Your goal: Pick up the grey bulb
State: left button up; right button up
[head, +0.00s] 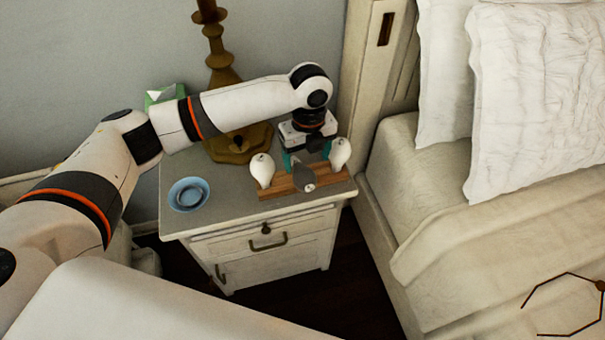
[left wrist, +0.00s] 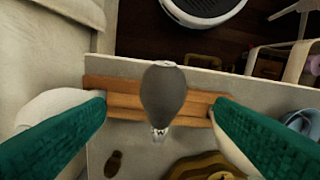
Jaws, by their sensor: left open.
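The grey bulb (head: 304,179) is in the middle of a wooden holder (head: 275,191) on the nightstand, between two white bulbs, one on the left (head: 262,170) and one on the right (head: 340,152). My left gripper (head: 306,158) is open, pointing down over the holder. In the left wrist view the grey bulb (left wrist: 163,92) appears between the two teal fingers, with a visible gap on each side. The fingers partly cover the white bulbs there. I cannot tell the exact height of the fingertips relative to the bulb. My right gripper is not in view.
The nightstand top (head: 225,205) also holds a blue bowl (head: 188,194), a brass lamp base (head: 238,145) and a green and white box (head: 165,95) behind my arm. The bed (head: 430,190) stands close on the right.

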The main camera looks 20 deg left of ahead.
aim_at(305, 172)
pick_arm(q)
jog(key=shift+s+a+f, duration=0.1)
jog(key=shift+f, duration=1.6)
jog(key=shift+s+a+f, duration=0.1)
jog(key=shift+f, duration=1.6)
jog(key=c, duration=1.1)
